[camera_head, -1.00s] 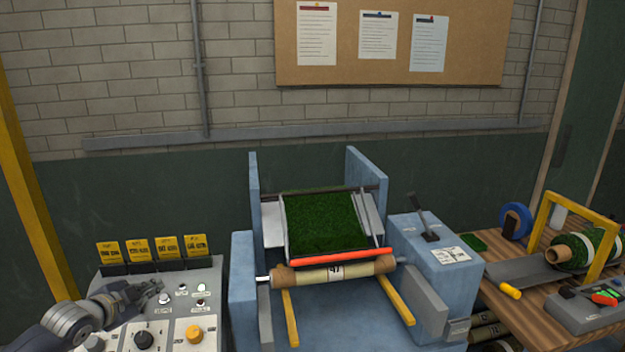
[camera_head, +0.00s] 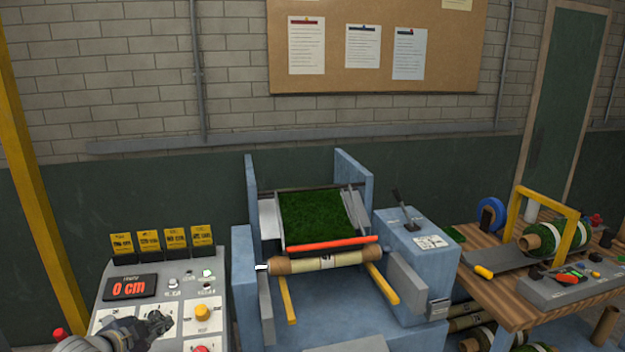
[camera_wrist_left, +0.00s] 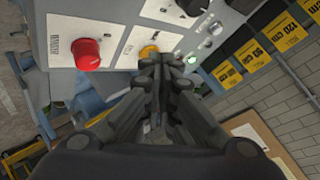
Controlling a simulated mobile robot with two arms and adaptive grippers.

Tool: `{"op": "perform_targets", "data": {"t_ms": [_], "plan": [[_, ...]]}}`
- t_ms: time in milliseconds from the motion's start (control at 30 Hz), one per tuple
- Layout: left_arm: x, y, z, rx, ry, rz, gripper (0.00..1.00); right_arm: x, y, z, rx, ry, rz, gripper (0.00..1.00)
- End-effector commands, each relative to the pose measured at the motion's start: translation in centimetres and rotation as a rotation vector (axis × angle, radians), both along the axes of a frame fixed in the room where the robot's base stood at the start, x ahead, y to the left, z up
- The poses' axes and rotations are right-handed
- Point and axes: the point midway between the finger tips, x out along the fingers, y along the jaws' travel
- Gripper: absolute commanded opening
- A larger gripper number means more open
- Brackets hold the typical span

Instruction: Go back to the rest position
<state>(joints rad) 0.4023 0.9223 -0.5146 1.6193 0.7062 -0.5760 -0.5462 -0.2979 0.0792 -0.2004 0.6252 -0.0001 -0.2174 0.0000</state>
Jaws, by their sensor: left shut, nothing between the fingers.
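My left gripper (camera_head: 160,322) is at the lower left in the head view, over the control panel (camera_head: 181,283). Its fingers are shut with nothing between them. In the left wrist view the closed fingers (camera_wrist_left: 162,75) point at the panel, in front of a yellow button (camera_wrist_left: 149,50). A red knob (camera_wrist_left: 87,52) shows to their left in that view. The panel's display (camera_head: 130,287) reads "0 cm" in red. My right gripper is in neither view.
The blue turf machine (camera_head: 407,262) stands in the middle with green turf (camera_head: 311,217) and a rolled core (camera_head: 318,264). A wooden table (camera_head: 490,285) on the right holds a turf roll (camera_head: 546,239) and a yellow frame (camera_head: 515,215). Yellow cards (camera_head: 148,242) stand behind the panel.

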Motion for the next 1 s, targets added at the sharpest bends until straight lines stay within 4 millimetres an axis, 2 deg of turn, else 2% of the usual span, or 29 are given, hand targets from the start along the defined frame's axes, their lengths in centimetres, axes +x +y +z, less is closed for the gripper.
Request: {"op": "perform_targets", "data": {"t_ms": [167,267,367,400,533,600,700,1000], "plan": [[-3.0,-4.6,-3.6,-0.044,0.084,-0.020,0.00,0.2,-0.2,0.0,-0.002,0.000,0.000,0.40],[-5.6,-7.7,-6.0,-0.078,0.147,-0.022,0.00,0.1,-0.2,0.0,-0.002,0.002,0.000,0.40],[-9.6,-11.6,-8.6,-0.127,0.232,-0.010,0.00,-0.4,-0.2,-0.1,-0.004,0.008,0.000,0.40],[-11.6,-13.2,-9.6,-0.152,0.272,0.005,0.00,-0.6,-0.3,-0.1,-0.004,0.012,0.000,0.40],[-18.4,-16.8,-11.5,-0.230,0.396,0.096,0.00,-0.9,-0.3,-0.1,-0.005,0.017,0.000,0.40],[-21.8,-17.7,-12.0,-0.268,0.457,0.169,0.00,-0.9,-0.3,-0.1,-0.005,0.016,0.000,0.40],[-25.9,-18.0,-12.3,-0.310,0.527,0.276,0.00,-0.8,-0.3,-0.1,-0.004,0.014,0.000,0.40],[-34.4,-16.8,-11.9,-0.379,0.669,0.553,0.00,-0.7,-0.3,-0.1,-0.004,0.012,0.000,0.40]]}}
